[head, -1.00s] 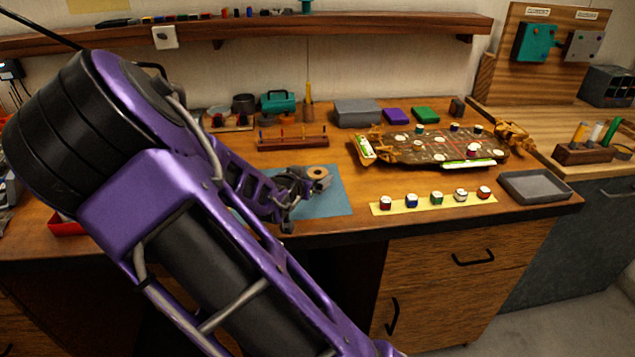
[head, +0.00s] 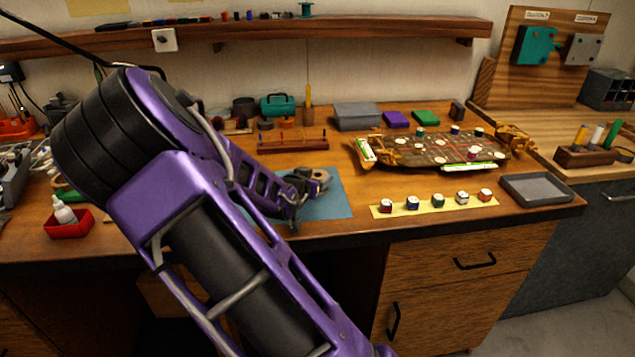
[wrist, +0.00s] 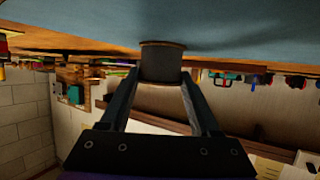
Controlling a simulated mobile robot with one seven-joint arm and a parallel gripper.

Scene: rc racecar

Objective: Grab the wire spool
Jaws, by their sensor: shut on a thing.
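The wire spool (wrist: 161,64) is a dark cylinder with thin tan rims. In the wrist view it sits between the two fingers of my gripper (wrist: 160,84), which is shut on its sides. In the head view my gripper (head: 308,182) is at the blue mat (head: 335,203), around the spool (head: 321,174). The fingers and wrist partly cover the spool there. The spool is at or just above the mat; I cannot tell whether it touches it.
A wooden rack (head: 292,144) stands behind the mat. A red bin (head: 68,226) with a white bottle is at left.

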